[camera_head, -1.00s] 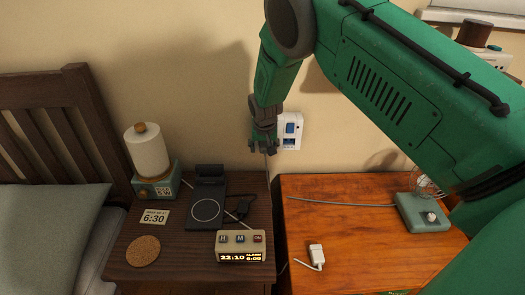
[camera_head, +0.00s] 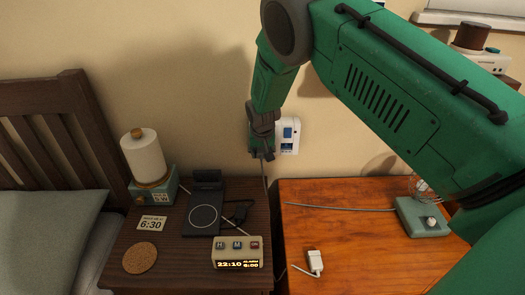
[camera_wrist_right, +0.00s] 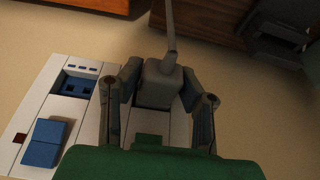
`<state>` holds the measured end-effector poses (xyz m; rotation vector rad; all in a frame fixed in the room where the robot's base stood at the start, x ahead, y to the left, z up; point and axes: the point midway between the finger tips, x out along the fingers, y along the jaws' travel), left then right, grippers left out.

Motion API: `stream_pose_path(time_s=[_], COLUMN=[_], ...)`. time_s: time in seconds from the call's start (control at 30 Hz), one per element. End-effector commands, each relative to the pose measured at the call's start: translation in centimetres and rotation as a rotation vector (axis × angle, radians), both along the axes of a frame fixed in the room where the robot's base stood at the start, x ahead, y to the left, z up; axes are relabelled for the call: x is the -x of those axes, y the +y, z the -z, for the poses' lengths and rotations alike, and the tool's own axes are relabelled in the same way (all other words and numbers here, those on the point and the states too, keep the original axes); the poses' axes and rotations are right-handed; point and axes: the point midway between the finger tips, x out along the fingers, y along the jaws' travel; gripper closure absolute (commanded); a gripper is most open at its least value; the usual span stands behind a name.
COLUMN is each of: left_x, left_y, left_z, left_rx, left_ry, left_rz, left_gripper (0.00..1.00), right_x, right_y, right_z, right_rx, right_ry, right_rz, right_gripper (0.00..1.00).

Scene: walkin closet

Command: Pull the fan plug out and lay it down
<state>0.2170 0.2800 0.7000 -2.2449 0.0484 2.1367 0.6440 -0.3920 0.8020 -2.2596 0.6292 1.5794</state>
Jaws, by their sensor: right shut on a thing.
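My right gripper (camera_head: 262,154) is in front of the wall beside the white wall plate (camera_head: 288,135) with blue parts. In the right wrist view, its two fingers (camera_wrist_right: 162,84) are shut on a grey plug (camera_wrist_right: 158,82), one on each side. The plug's grey cord (camera_wrist_right: 171,28) leads away from it. The plug overlaps the wall plate (camera_wrist_right: 50,115) in this view, and I cannot tell whether its pins are still in a socket. The fan (camera_head: 424,215), with a teal base and wire cage, stands on the right table, partly behind my arm. My left gripper is not in view.
The orange-brown table (camera_head: 350,235) has clear room in front; a grey cord (camera_head: 340,208) and a white plug (camera_head: 314,262) lie on it. The dark nightstand (camera_head: 190,250) holds a lamp (camera_head: 145,160), a black charging stand (camera_head: 203,212), a coaster (camera_head: 140,257) and a clock (camera_head: 237,252).

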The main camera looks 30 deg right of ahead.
Motion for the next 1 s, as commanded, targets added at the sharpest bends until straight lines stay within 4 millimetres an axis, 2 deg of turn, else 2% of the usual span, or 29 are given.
stream_pose_path(time_s=[1.0], left_x=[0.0], left_y=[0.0], left_z=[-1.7], left_rx=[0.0], left_ry=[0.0], left_rz=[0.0], left_gripper=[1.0], right_x=[2.3], right_y=[1.1], right_z=[0.0], right_rx=[0.002], right_ry=[0.002], right_rz=[0.003], right_gripper=[1.0])
